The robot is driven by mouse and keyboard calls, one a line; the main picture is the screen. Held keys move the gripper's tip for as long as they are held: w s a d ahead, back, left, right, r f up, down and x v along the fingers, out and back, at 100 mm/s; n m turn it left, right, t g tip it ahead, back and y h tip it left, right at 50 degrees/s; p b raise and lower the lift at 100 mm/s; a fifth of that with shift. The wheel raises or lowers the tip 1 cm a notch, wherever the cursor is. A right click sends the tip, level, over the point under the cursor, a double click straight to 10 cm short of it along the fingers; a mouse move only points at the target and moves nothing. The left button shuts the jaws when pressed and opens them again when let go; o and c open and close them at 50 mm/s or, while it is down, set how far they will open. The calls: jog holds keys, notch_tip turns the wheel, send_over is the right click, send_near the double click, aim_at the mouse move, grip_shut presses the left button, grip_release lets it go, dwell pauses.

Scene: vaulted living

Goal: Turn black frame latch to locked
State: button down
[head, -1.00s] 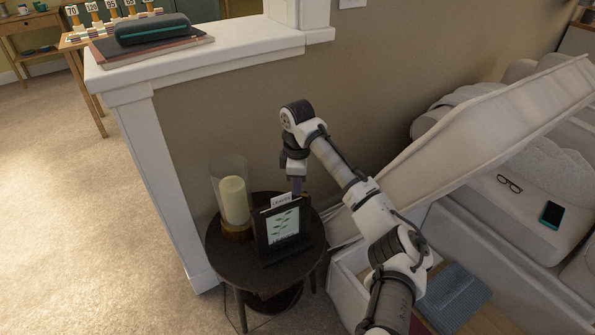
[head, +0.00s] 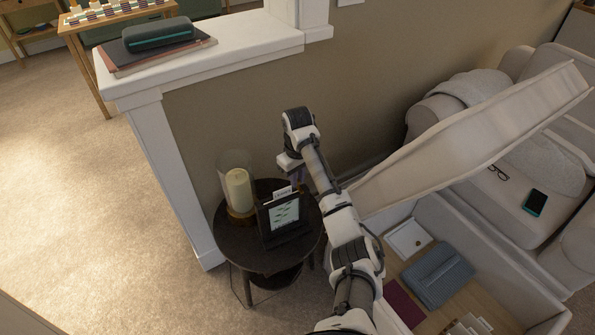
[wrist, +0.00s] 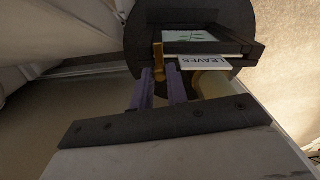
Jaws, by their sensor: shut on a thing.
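The black frame (head: 264,226) stands upright on the small round dark table, with a leaf picture in it and a white card sticking out at its top. In the wrist view the black frame (wrist: 257,52) shows from above, with the card (wrist: 203,64) reading "LEAVES". A brass latch (wrist: 158,62) is at the frame's edge, between my purple fingertips. My gripper (wrist: 161,76) is shut on this latch. In the head view my gripper (head: 298,176) is behind the frame, partly hidden by my arm.
A glass candle holder (head: 238,190) stands on the round table (head: 238,258), left of the frame. A white half wall is behind and left. An open storage ottoman (head: 430,262) with its lid raised is at right. Carpet at left is clear.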

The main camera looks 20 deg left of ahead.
jog(key=shift+m+p, duration=0.3)
jog(key=shift+m, duration=0.1)
jog(key=c, duration=1.4)
grip_release()
jog(key=shift+o, duration=0.2)
jog(key=shift+f, duration=0.1)
